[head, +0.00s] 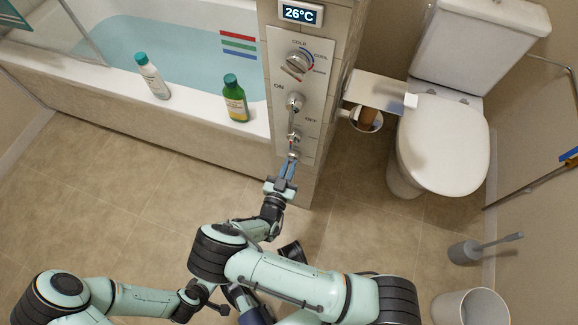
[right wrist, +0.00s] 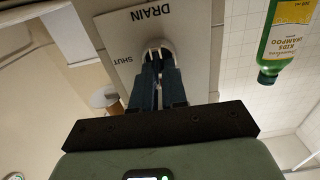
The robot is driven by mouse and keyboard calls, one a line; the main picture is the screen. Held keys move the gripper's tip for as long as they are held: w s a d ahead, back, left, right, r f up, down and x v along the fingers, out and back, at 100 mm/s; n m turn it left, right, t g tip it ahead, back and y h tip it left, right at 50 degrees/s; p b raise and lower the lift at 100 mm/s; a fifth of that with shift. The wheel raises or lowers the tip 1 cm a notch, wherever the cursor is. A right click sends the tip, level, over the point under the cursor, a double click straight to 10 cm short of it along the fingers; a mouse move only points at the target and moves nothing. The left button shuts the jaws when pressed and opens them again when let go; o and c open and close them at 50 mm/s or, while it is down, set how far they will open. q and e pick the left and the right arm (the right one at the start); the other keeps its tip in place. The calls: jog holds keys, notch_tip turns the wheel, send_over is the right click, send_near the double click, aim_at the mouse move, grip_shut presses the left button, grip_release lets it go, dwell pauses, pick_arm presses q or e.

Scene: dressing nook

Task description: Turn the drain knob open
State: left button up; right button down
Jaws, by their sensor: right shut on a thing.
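The drain knob (head: 293,154) is the lowest control on the grey wall panel (head: 313,85). In the right wrist view it is a pale, rounded knob (right wrist: 158,44) below the word DRAIN, with SHUT printed to its left. My right gripper (head: 291,162) reaches up to it from below. Its blue-grey fingers (right wrist: 158,62) are shut on the knob and cover much of it. The open-side marking and the knob's exact angle are hidden. My left arm's end (head: 194,298) is low in the head view, away from the panel; its jaw state is unclear.
A green bottle (head: 235,101) and a white bottle (head: 152,77) stand on the tub rim. The toilet (head: 444,140) is to the right. Floor between is clear.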

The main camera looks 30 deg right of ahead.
jog(key=c, duration=1.2)
grip_release()
pick_arm(q)
jog(key=shift+s, duration=0.1)
pick_arm(e)
jog(key=shift+o, duration=0.2)
pick_arm(q)
jog(key=shift+s+d+r+g+p, duration=0.15)
jog(key=shift+s+d+r+p, duration=0.2)
jog(key=shift+s, duration=0.2)
jog(key=shift+s+d+r+g+p, duration=0.15)
jog(key=shift+s+d+r+p, duration=0.05)
jog(key=shift+s+r+p, duration=0.25)
pick_arm(e)
jog(key=v, duration=1.3)
jog(key=shift+s, duration=0.15)
